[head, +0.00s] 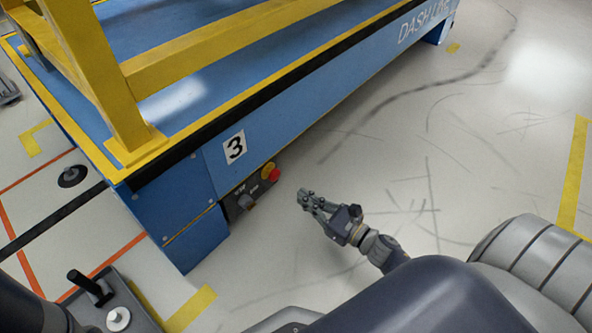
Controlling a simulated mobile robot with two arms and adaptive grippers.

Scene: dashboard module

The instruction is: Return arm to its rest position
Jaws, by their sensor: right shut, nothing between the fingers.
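My right gripper (308,200) is near the middle of the head view. Its fingers are shut with nothing between them. It hangs over bare floor, to the right of the blue dashboard stand (300,118) and apart from it. A control box (247,193) with a red and yellow button (269,171) is on the stand's lower side, to the left of the gripper. My left gripper is not in view.
A yellow frame (99,75) stands on top of the blue stand. The light floor (440,150) to the right is clear, with dark scuff marks and a yellow line (573,175). A black disc (72,176) lies on the floor at left.

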